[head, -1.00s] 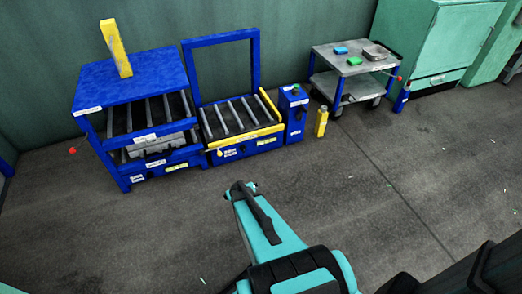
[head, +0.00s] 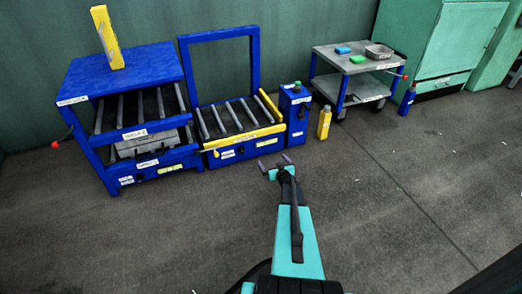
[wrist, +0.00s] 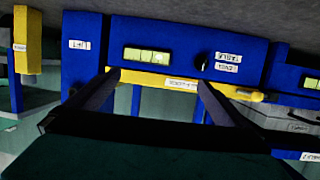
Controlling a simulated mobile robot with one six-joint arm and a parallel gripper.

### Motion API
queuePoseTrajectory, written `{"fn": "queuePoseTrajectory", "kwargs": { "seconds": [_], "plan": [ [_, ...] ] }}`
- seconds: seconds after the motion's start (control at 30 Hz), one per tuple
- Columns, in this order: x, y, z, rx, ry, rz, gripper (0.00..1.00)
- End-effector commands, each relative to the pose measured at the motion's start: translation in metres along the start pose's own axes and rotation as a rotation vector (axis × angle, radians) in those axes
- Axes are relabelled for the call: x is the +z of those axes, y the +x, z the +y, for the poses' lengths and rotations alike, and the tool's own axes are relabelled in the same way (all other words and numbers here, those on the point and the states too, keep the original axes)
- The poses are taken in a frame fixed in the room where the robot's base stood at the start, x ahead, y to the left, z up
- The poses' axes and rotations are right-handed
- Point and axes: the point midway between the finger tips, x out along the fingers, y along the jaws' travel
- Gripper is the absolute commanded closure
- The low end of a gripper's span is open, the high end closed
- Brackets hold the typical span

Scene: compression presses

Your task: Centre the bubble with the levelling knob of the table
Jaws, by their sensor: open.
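The blue roller table (head: 243,156) stands left of centre in the head view, with a yellow bar along its front. The wrist view is upside down and shows the table front (wrist: 180,33) with a green-yellow level vial (wrist: 147,55) and a black round knob (wrist: 201,62) labelled on the panel. The bubble's place in the vial is too small to tell. My gripper (head: 275,163) is open and empty, in front of the table. In the wrist view its fingers (wrist: 158,80) reach towards the panel; the right fingertip appears just below the knob, apparently apart from it.
A blue shelf unit (head: 122,84) with a yellow block on top stands left. A blue post box (head: 296,115) and yellow bottle (head: 324,122) stand right of the table. A grey cart (head: 357,62) is farther right. The floor in front is clear.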

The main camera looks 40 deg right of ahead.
Motion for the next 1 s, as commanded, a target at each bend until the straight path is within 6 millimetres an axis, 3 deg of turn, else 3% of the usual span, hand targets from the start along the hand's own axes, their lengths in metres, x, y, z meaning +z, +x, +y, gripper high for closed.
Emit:
{"fn": "queuePoseTrajectory", "kwargs": {
  "seconds": [0.57,1.0],
  "plan": [
    [0.001,0.005,0.003,-0.008,-0.001,0.009,0.0],
    [0.003,0.055,0.002,-0.008,-0.001,0.01,0.0]
  ]
}}
